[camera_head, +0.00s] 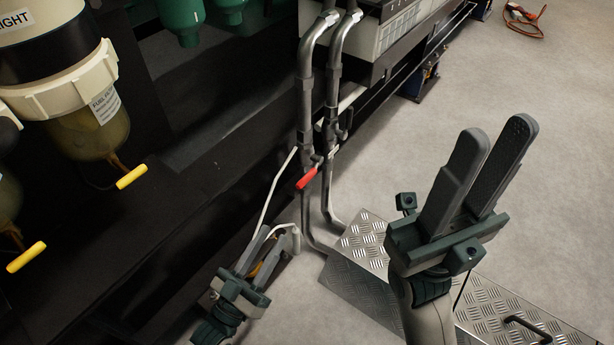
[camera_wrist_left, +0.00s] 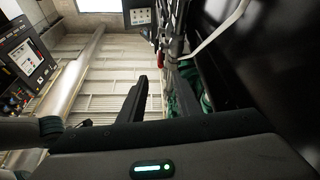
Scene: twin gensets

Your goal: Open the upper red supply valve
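A red lever handle (camera_head: 306,178) sits on a valve on the left of two grey vertical pipes, in the middle of the head view. It slants down to the left. My left gripper (camera_head: 267,245) is below and left of the red handle, apart from it, with its fingers pointing up. In the left wrist view its two fingers (camera_wrist_left: 160,98) stand apart with nothing between them. My right gripper (camera_head: 498,130) is well to the right of the pipes, fingers up, open and empty.
A pale hose (camera_head: 272,200) runs close to the left gripper. Yellow handles (camera_head: 132,177) hang under the fuel filters at left. A checker-plate step (camera_head: 375,280) lies below the pipes. The dark genset frame is at left; open floor (camera_head: 560,110) is at right.

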